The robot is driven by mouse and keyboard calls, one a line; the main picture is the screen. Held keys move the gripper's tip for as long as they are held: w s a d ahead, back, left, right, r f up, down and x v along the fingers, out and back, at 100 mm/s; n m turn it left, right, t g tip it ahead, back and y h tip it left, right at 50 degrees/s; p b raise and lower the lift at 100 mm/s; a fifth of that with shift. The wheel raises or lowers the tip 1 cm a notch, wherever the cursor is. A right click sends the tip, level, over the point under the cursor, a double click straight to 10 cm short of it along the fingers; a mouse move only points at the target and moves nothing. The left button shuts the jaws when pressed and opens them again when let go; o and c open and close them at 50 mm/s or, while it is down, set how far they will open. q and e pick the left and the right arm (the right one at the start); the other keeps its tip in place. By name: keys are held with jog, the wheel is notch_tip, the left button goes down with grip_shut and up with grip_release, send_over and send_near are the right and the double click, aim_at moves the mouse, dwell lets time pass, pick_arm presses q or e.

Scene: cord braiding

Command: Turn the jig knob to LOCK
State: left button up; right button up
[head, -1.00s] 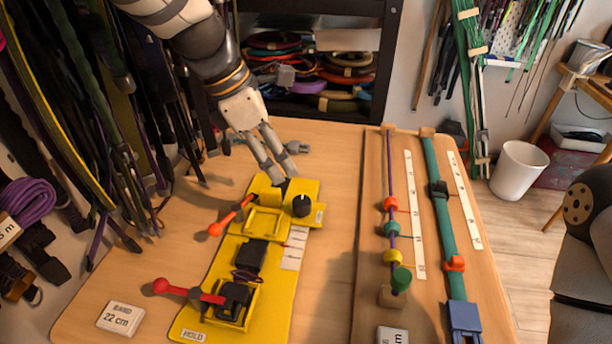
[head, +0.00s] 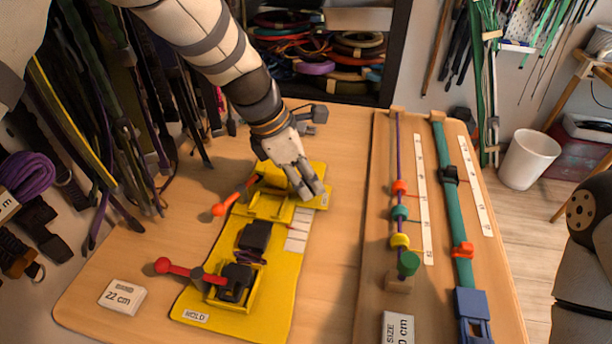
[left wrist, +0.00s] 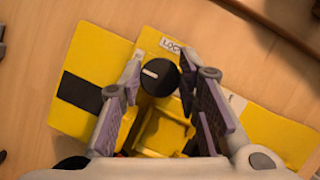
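The black jig knob (left wrist: 160,77) with a white pointer line shows in the left wrist view, on the yellow jig (left wrist: 85,65). The line points toward the left side of the picture, slightly up. A partly hidden LOCK label (left wrist: 170,46) sits just above the knob. My left gripper (left wrist: 165,88) is open, with one finger on each side of the knob; I cannot tell whether they touch it. In the head view my left gripper (head: 312,194) is over the far end of the jig (head: 268,300) and hides the knob. My right gripper is out of view.
An orange-tipped lever (head: 218,210) and a red-tipped lever (head: 163,265) stick out from the jig's left side. A white 22 cm block (head: 122,296) lies at the front left. A board with a purple cord and a green strap (head: 452,215) fills the table's right side.

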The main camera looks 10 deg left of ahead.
pick_arm(q)
jog(key=shift+m, duration=0.4)
jog(key=shift+c, duration=0.2)
jog(key=m+g, duration=0.1)
jog(key=m, duration=0.2)
jog(key=shift+f, duration=0.1)
jog(key=m+g+b, duration=0.1)
jog(key=m+g, duration=0.1)
jog(key=m, duration=0.2)
jog(key=shift+w+f, duration=0.1)
jog(key=m+g+b, duration=0.1)
jog(key=m, duration=0.2)
jog(key=m+g+b, duration=0.1)
jog(key=m, duration=0.1)
jog(key=shift+m+y, duration=0.4)
jog(key=m+g+y+b, duration=0.1)
jog(key=m, duration=0.3)
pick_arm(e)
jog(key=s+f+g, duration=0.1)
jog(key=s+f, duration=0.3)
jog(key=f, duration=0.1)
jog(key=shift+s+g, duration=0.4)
pick_arm(q)
jog(key=shift+m, duration=0.3)
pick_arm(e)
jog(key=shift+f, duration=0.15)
pick_arm(q)
jog(key=o, duration=1.1)
jog(key=shift+o, duration=0.2)
